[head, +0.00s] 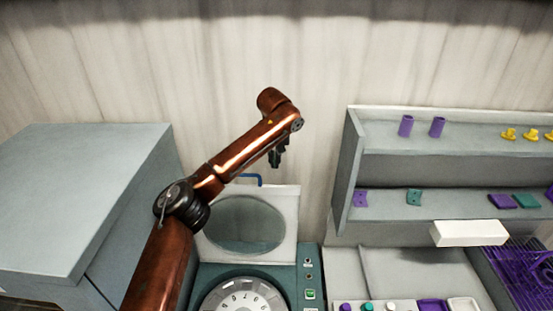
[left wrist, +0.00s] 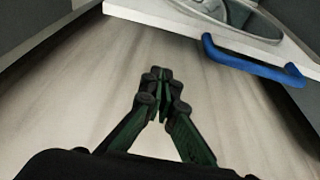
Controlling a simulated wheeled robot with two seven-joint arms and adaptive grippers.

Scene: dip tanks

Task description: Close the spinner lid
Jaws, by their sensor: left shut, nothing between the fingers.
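The spinner lid (head: 289,206) is a white panel with a round grey window, standing raised and open at the back of the teal spinner (head: 282,278). A blue bar handle (head: 248,177) sits on its top edge. My left gripper (head: 275,162) is shut and empty, above the lid's top edge and to the right of the handle in the head view. In the left wrist view, the shut dark green fingers (left wrist: 160,76) are apart from the blue handle (left wrist: 252,64) and the white lid (left wrist: 150,12), which lie at the upper right. My right gripper is out of view.
A large grey cabinet (head: 80,190) stands at the left. A grey shelf unit (head: 346,165) with purple, teal and yellow parts is at the right. A white block (head: 468,233) and purple rack (head: 520,268) lie below it. The pale wall (head: 220,60) is behind.

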